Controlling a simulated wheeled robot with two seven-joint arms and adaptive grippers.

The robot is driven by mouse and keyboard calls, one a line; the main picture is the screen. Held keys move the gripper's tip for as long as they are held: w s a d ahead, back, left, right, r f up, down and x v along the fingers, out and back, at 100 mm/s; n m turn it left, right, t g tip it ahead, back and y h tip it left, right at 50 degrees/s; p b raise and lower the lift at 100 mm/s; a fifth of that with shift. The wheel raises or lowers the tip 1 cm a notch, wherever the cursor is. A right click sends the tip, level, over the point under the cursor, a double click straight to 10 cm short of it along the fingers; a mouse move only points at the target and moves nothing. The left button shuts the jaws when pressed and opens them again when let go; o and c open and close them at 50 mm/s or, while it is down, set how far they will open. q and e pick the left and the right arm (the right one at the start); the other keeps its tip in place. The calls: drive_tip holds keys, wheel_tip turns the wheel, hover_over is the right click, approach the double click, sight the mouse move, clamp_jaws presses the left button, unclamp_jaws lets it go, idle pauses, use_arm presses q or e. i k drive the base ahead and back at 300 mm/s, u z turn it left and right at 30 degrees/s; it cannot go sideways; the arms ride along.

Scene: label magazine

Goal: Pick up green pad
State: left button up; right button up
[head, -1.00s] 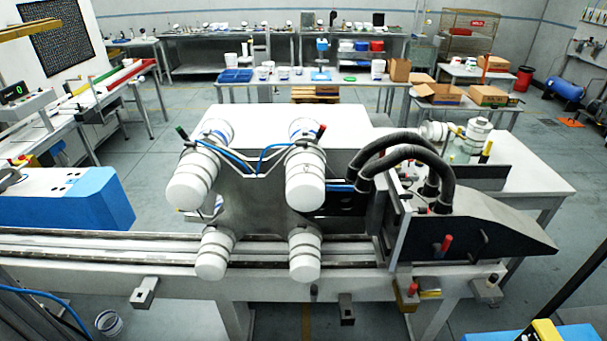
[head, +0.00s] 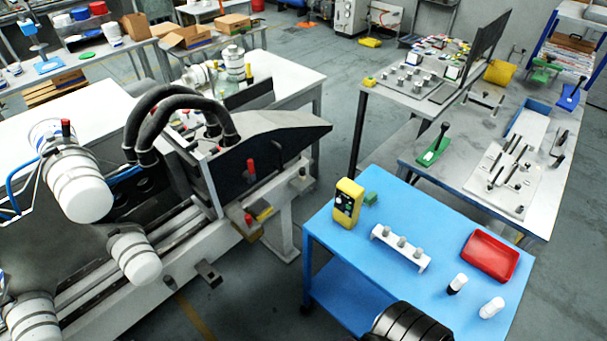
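A small green pad (head: 371,198) lies on the blue top of a cart (head: 395,262), right beside a yellow handheld device (head: 347,203) with a dark face. The pad is small in the picture and its left side is close to the device; I cannot tell whether they touch.
The cart also bears a white rack (head: 401,247) with grey knobs, a red tray (head: 490,256) and two small bottles. A grey bench (head: 460,178) with a green-based handle tool (head: 433,150) stands behind.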

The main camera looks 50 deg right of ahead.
sight(371, 199)
drive_tip(key=z, duration=1.8)
